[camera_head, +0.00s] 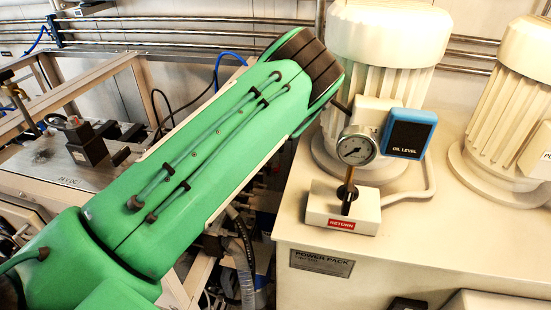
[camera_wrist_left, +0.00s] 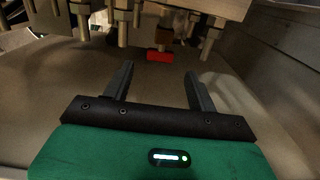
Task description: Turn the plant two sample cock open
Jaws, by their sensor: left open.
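My left gripper (camera_wrist_left: 160,69) is open in the left wrist view, with its two dark fingers apart and nothing between them. A small red block (camera_wrist_left: 160,56), possibly the handle of a sample cock, shows just beyond the fingertips, roughly centred between them. It hangs below a brownish fitting and appears apart from the fingers. No label showing which plant it belongs to can be read. In the head view my green left arm crosses from lower left to upper centre, and its gripper cannot be made out there. My right gripper is not in view.
Several metal fittings (camera_wrist_left: 123,25) hang along the top of the wrist view, and a grey wall (camera_wrist_left: 270,75) stands at right. In the head view, a power pack (camera_head: 400,270) carries a pressure gauge (camera_head: 357,146) and blue oil level box (camera_head: 409,133) right of my arm.

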